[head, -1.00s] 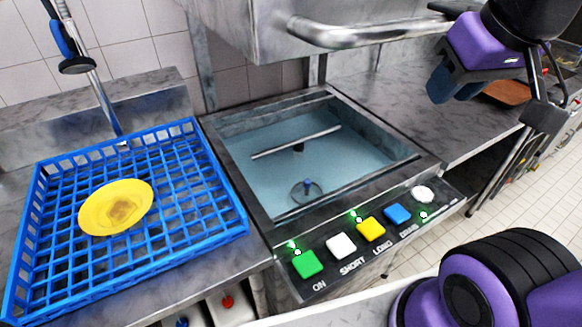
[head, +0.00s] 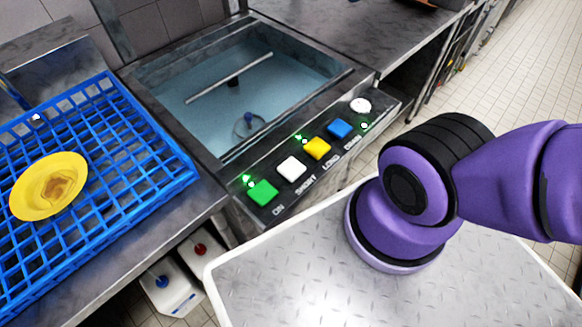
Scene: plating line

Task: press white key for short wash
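The white key (head: 291,169) is a square button on the dishwasher's sloped front panel, above the label SHORT. It sits between the green key (head: 262,192) over ON and the yellow key (head: 317,148) over LONG. A blue key (head: 339,128) over DRAIN and a round white knob (head: 360,106) follow to the right. My gripper is out of the picture; only purple lower links of my arm show at the right. Nothing covers the white key.
A blue rack (head: 130,190) with a stained yellow plate (head: 48,186) stands on the left counter. The open wash tank (head: 240,95) holds water and a spray arm. Two white canisters (head: 170,285) stand under the counter. The right counter (head: 345,35) is mostly clear.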

